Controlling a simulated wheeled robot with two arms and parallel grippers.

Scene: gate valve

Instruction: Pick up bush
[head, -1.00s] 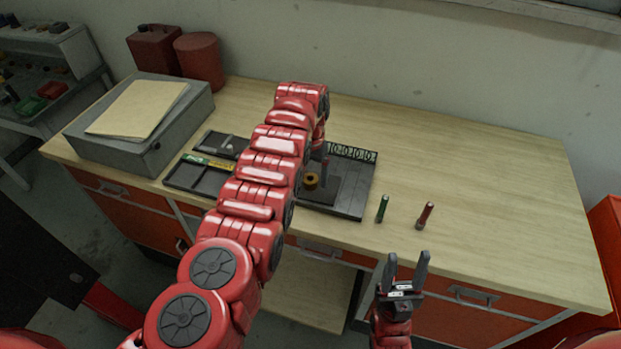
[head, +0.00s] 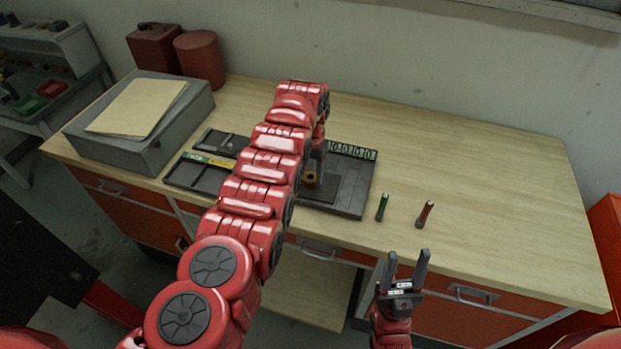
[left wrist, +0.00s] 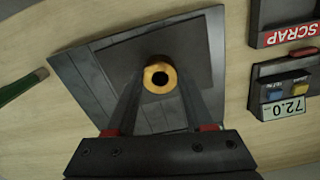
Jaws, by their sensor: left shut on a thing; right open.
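The bush (head: 311,180) is a short brass-coloured ring with a dark bore, at the dark tray (head: 347,208) in the head view. In the left wrist view the bush (left wrist: 159,65) sits between the two fingertips, its bore facing the camera. My left gripper (left wrist: 160,82) is shut on it, over the dark plate area of the tray. In the head view my left arm partly hides the tray and the left gripper (head: 314,170). I cannot tell whether the bush still touches the plate. My right gripper (head: 405,262) is open and empty in front of the table edge.
A grey box (head: 150,140) is at the left. The table's right side is clear.

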